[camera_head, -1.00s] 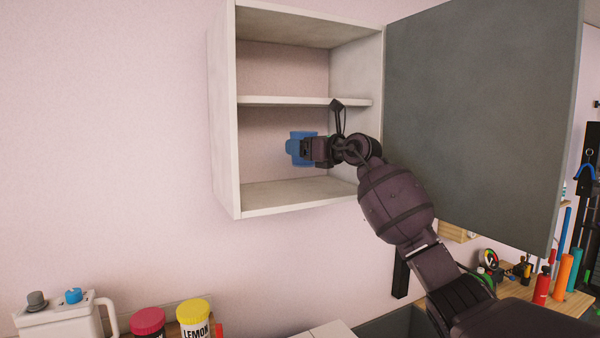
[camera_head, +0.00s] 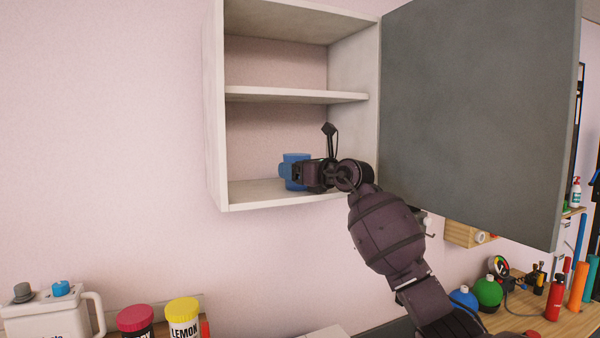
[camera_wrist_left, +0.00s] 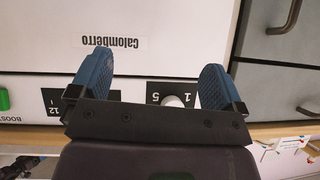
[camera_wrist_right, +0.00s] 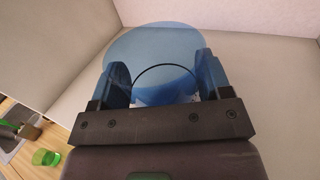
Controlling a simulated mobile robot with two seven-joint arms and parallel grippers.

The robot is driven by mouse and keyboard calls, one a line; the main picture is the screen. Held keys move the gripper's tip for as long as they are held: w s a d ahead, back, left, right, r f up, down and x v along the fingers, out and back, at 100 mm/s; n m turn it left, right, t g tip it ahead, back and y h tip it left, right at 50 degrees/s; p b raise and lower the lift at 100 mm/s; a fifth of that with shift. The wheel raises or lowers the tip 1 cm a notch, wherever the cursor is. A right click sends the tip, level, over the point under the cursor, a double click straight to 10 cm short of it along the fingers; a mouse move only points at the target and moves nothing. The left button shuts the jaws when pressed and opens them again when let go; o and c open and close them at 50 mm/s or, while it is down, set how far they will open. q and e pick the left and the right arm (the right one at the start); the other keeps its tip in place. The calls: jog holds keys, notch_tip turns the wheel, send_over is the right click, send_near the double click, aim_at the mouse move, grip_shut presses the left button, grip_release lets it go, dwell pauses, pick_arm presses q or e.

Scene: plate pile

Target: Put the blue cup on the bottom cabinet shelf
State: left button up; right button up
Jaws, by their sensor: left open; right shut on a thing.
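The blue cup (camera_head: 296,168) is inside the open wall cabinet, low in the lower compartment. My right gripper (camera_head: 298,174) is shut on the cup from the right. In the right wrist view the cup (camera_wrist_right: 155,62) sits between the two blue fingertips (camera_wrist_right: 164,82). The bottom shelf (camera_head: 262,193) is bare around the cup; whether the cup touches it I cannot tell. In the left wrist view my left gripper (camera_wrist_left: 155,88) is open and empty, in front of a white front panel.
The middle shelf (camera_head: 290,95) is above my right gripper. The grey cabinet door (camera_head: 475,120) stands open at right. A white jug (camera_head: 50,318) and red and yellow lidded jars (camera_head: 183,318) are at lower left. Bottles and tools stand at lower right.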

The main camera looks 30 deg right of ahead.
jog(key=shift+r, duration=0.1)
jog(key=o, duration=0.9)
jog(key=shift+f, duration=0.2)
